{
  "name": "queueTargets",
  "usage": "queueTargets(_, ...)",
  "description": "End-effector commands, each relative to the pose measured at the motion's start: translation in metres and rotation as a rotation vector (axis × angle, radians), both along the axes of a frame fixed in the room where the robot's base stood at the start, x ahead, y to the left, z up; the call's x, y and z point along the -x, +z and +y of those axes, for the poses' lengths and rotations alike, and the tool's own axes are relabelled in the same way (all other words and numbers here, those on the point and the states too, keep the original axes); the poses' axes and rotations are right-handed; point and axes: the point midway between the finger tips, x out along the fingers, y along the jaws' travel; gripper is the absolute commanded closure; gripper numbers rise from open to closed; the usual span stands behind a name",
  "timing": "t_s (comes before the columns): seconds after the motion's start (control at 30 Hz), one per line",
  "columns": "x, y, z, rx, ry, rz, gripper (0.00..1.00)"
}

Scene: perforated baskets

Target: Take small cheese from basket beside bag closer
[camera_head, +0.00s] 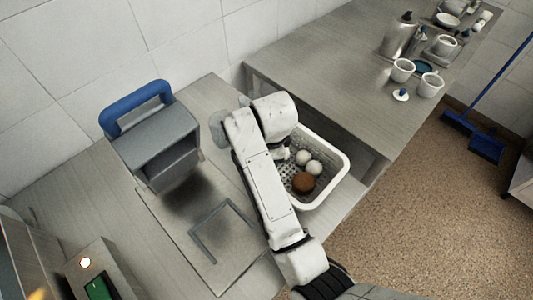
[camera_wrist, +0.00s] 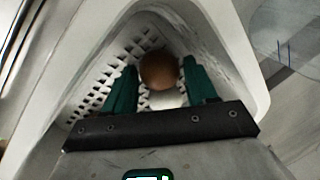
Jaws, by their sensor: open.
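A white perforated basket (camera_head: 338,182) stands right of my arm in the head view, near the blue-handled grey device (camera_head: 152,135) that appears to be the bag closer. Inside lie two whitish balls, one at the back (camera_head: 303,157) and one in front (camera_head: 314,167), and a brown ball (camera_head: 303,182). Which is the small cheese is not certain. In the wrist view my gripper (camera_wrist: 160,72) is open, its green fingers pointing into the basket (camera_wrist: 238,50). The brown ball (camera_wrist: 158,66) shows between the fingertips, with a whitish ball (camera_wrist: 168,98) partly hidden nearer the palm. My arm hides the fingers in the head view.
A higher steel counter (camera_head: 330,65) runs behind the basket. White cups (camera_head: 430,86) and a metal container (camera_head: 399,38) stand on its far right. A flat square frame (camera_head: 222,232) lies on the table left of my arm.

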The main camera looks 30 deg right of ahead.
Motion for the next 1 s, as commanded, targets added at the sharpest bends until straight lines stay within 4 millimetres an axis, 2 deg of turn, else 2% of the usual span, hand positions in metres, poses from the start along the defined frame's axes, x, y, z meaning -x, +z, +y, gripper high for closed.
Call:
queueTargets(0.17,0.0001,-0.0002,0.0,0.0,0.0,0.0,0.44)
queueTargets(0.6,0.0001,0.0001,-0.0001,0.0,0.0,0.0,0.86)
queueTargets(1.0,-0.0004,0.0064,0.0001,-0.001,0.0,-0.001,0.86)
